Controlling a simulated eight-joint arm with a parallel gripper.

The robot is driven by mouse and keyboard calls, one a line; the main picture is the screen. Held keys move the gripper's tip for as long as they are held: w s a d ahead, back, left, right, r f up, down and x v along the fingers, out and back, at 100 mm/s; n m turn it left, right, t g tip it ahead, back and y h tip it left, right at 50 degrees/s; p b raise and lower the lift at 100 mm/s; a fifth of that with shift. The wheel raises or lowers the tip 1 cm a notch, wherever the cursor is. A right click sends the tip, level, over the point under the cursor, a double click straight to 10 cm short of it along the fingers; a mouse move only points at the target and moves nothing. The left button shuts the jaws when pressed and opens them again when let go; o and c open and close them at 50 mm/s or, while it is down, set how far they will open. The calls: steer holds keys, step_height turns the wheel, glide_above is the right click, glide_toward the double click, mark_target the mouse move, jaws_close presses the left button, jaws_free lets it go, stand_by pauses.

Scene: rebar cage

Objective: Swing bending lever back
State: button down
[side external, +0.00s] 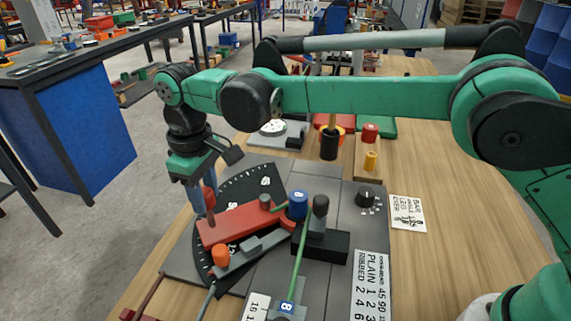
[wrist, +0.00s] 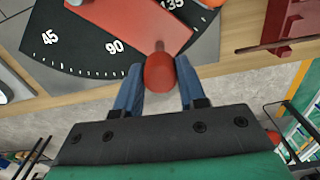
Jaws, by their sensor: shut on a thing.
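The red bending lever (side external: 240,219) lies over the bender plate, its outer end toward the left of the plate. Its upright red knob handle (side external: 210,198) is at that end, and it shows in the wrist view (wrist: 159,72). My gripper (side external: 203,207) points down and is shut on the red knob, with a blue finger on each side. The black angle dial (side external: 247,190) lies under the lever; in the wrist view its 45, 90 and 135 marks show. A green bar (side external: 299,258) passes by the blue roller (side external: 298,204) at the lever's inner end.
A black knob (side external: 366,196) is to the right. A red rack (wrist: 290,30) shows at the wrist view's right. The wooden bench is clear at far right.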

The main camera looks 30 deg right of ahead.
steer(key=w+d+m, duration=0.4)
steer(key=w+m, duration=0.2)
stand_by(0.5)
steer(key=shift+w+d, duration=0.1)
steer(key=c, duration=0.5)
jaws_free()
